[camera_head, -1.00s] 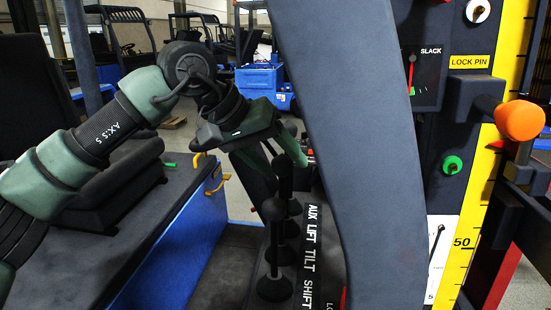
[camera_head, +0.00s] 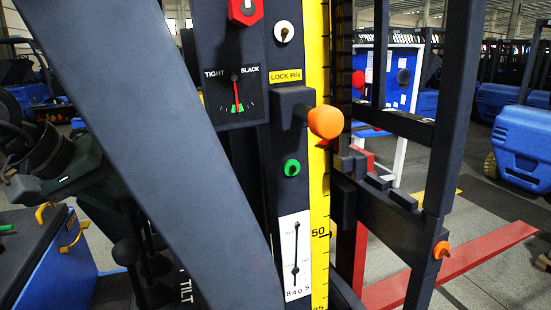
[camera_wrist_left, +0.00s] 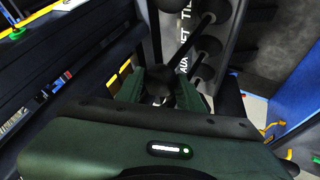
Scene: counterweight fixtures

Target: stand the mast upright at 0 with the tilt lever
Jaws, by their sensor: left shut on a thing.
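My left gripper (camera_wrist_left: 161,92) is shut on a dark lever knob (camera_wrist_left: 160,88) in the left wrist view. The frames do not show clearly which lever it is. In the head view my left arm comes in at the left and its fingertips are hidden behind a grey pillar. The TILT label (camera_head: 185,287) shows beside the levers (camera_head: 127,253). The mast (camera_head: 341,60) stands close to upright, with a yellow scale (camera_head: 319,190) beside it. A white gauge (camera_head: 295,240) has a black needle close to vertical; its exact reading is too small to tell. My right gripper is out of view.
A broad slanting grey pillar (camera_head: 165,130) blocks part of the lever row. A TIGHT/SLACK dial (camera_head: 235,95), an orange lock-pin knob (camera_head: 325,121) and a green knob (camera_head: 291,167) are on the mast panel. Red forks (camera_head: 480,255) extend to the right.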

